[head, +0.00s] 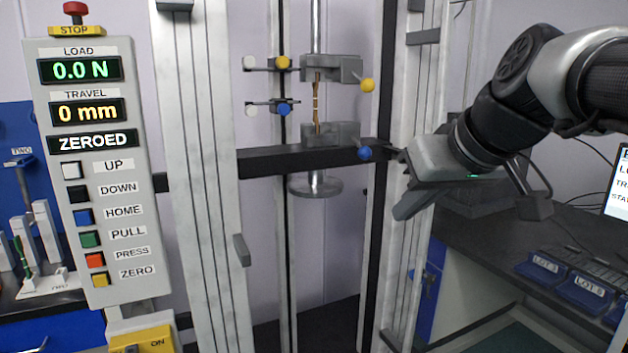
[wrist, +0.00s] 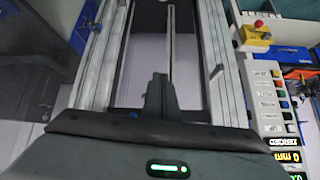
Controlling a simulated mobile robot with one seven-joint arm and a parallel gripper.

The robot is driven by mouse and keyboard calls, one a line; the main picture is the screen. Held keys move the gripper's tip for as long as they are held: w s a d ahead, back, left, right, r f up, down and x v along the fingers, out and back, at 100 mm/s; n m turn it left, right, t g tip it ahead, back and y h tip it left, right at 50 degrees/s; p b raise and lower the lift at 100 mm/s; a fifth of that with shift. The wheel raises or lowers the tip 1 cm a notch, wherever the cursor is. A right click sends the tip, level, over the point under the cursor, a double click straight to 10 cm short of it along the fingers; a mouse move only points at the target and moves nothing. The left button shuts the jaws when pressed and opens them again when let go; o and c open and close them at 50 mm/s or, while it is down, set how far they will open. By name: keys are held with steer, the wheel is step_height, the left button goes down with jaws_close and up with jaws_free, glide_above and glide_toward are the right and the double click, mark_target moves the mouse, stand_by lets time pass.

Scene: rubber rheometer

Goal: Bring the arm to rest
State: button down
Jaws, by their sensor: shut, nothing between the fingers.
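My arm reaches in from the right in the head view. My gripper (head: 390,151) is beside the right column of the testing machine, its fingers pointing left, with nothing held. In the wrist view its fingers (wrist: 160,84) stand together at the middle, in front of the machine's frame. The machine's upper clamp (head: 335,69) and lower clamp (head: 330,133) hold a thin amber specimen (head: 316,101) upright between them. I cannot tell whether my gripper touches the column.
The control panel (head: 93,170) at the left reads 0.0 N, 0 mm and ZEROED, with a red stop knob (head: 75,9) on top. Blue lot bins (head: 585,290) sit on the dark bench at the right. The machine's columns (head: 197,150) and dark crossbar (head: 265,162) stand close to my gripper.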

steer(key=s+f+m+g+h, duration=0.2)
steer(key=s+f+m+h, duration=0.1)
steer(key=s+f, duration=1.2)
step_height(320, 180, up, 20)
steer(key=p, duration=2.2)
steer(key=shift+w+a+r, duration=0.15)
steer(key=shift+w+a, duration=0.1)
steer(key=shift+a, duration=0.1)
